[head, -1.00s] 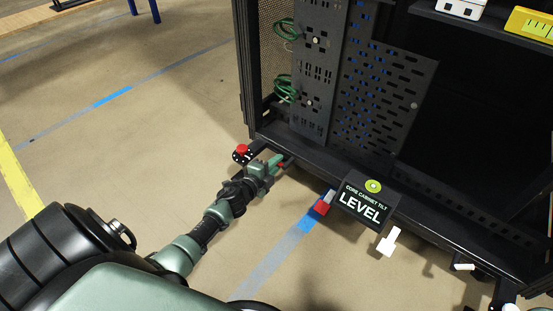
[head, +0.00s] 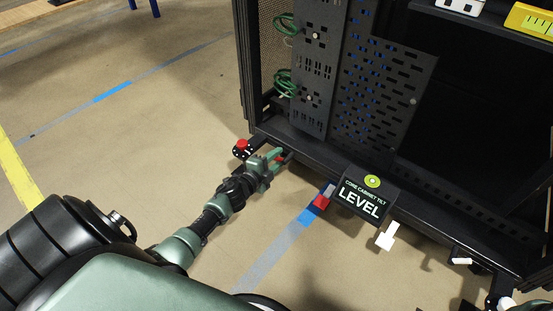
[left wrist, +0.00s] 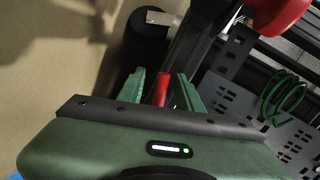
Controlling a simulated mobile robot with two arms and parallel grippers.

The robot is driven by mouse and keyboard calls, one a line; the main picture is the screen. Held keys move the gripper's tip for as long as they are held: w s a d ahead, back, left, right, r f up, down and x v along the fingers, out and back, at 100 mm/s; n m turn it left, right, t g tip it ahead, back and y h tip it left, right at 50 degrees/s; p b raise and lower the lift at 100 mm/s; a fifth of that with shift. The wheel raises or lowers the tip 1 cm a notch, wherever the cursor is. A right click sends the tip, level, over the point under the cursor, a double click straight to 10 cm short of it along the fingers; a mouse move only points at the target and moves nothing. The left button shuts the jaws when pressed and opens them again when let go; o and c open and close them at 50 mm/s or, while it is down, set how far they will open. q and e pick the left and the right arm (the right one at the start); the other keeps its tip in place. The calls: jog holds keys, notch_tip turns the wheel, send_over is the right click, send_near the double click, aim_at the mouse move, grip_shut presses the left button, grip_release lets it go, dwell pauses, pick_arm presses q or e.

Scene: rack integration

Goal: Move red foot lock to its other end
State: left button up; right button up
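A small red foot lock lever (head: 281,158) shows at the cabinet's lower front left corner. My left gripper (head: 276,165) is at this lever, low beside the cabinet's base. In the left wrist view the red lever (left wrist: 162,88) stands between the two green fingers (left wrist: 161,92). A gap shows on each side of it, so the fingers look open around it and not closed on it. The lever's far end and pivot are hidden. My right gripper is not in view.
A red knob on a black foot (head: 241,146) stands just left of the gripper. A "LEVEL" sign box (head: 367,195) is on the cabinet's lower edge, with another red piece (head: 321,203) and a white lever (head: 387,236) near it. The floor in front is clear.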

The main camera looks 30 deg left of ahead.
pick_arm(q)
jog(key=shift+r, duration=0.1)
jog(key=p+v, duration=0.4)
jog(key=v, duration=0.3)
jog(key=shift+s, duration=0.4)
jog(key=shift+r, duration=0.1)
